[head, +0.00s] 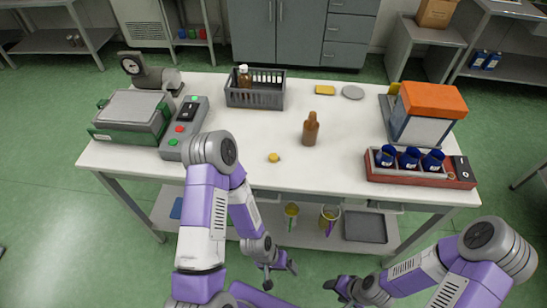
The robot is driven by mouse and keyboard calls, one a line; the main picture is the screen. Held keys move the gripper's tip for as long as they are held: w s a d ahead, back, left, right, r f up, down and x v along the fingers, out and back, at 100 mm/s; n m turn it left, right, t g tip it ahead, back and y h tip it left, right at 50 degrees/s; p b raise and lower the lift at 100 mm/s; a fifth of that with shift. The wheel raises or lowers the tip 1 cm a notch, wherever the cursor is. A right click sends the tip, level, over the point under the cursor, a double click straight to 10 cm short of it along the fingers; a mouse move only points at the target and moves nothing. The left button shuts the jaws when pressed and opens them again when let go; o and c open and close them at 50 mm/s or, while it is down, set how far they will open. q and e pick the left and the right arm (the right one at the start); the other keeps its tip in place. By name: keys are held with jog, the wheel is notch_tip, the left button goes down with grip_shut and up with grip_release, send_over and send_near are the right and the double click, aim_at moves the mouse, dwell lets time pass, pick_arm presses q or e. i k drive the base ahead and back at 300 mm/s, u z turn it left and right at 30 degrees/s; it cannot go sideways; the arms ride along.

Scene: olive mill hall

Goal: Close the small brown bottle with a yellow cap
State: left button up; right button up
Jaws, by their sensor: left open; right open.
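A small brown bottle (310,130) stands upright near the middle of the white table, its neck showing no cap. A small yellow cap (273,157) lies on the table to the left of the bottle and nearer the front edge. My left gripper (281,276) is open and empty, low in front of the table. My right gripper (340,289) is open and empty, also in front of the table and to the right of the left one. Both are well apart from the bottle and the cap.
A grey crate (255,100) holding another brown bottle stands behind left. A control box (184,128) and green-based machine are at left. A red rack with blue cups (420,175) and an orange-topped machine (430,110) are at right. The table's front middle (330,175) is clear.

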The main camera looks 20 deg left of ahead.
aim_at(311, 125)
jog(key=k, duration=1.3)
jog(key=u, duration=0.6)
jog(key=i, duration=1.55)
jog(key=z, duration=0.6)
